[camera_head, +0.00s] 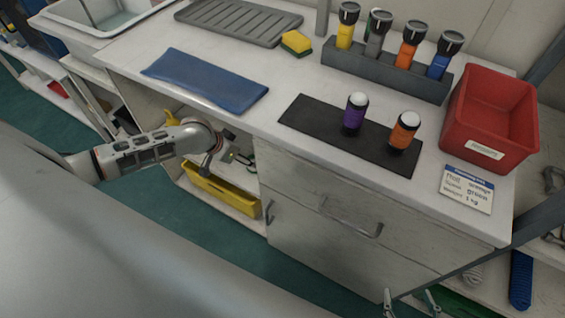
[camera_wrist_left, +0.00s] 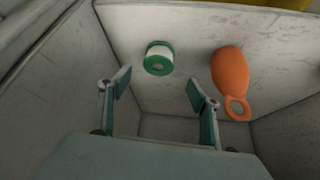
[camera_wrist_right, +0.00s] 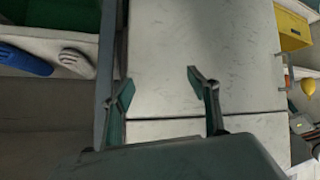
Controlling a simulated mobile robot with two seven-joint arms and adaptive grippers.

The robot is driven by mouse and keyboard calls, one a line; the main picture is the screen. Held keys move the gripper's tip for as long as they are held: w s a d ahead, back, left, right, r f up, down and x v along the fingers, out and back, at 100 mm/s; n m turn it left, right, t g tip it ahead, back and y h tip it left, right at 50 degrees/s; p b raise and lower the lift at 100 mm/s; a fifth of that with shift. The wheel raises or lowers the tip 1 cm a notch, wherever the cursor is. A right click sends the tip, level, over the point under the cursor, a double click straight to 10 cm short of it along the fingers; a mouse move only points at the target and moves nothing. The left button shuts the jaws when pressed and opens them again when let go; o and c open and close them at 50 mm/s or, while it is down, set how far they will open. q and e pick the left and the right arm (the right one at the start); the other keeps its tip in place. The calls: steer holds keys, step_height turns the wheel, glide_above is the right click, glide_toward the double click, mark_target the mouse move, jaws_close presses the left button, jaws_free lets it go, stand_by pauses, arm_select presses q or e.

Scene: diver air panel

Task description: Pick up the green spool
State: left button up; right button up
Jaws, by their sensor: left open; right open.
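The green spool (camera_wrist_left: 159,58), with green rims and a white winding, shows in the left wrist view on a pale, scuffed surface between grey walls. My left gripper (camera_wrist_left: 158,88) is open and empty. The spool appears ahead of its fingers, between their lines and apart from them. In the head view my left arm reaches into the open bay under the counter, and I cannot make out the spool there. My right gripper (camera_head: 410,302) is open at the bottom edge of the head view. In the right wrist view it (camera_wrist_right: 160,90) is empty, facing pale cabinet fronts.
An orange float-like object (camera_wrist_left: 230,75) with a ring end lies right of the spool. A yellow bin (camera_head: 222,192) sits on the low shelf near my left arm. The counter above carries a red bin (camera_head: 492,112), a black mat (camera_head: 310,120) and a blue mat (camera_head: 205,80).

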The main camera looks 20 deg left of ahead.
arm_select(q)
steer(key=shift+b+x, duration=0.75)
steer(key=shift+x, duration=1.15)
steer(key=x, duration=0.1)
steer(key=b+x, duration=0.1)
steer(key=x, duration=0.1)
steer(key=shift+s+d+f+b, duration=0.2)
steer(key=shift+d+f+b, duration=0.05)
steer(key=shift+f+b, duration=0.1)
steer(key=shift+w+f, duration=0.45)
steer(key=shift+r, duration=0.25)
steer(key=c, duration=1.1)
steer(key=shift+c, duration=0.7)
arm_select(e)
steer(key=shift+w+a+f, duration=0.1)
steer(key=shift+f, duration=0.4)
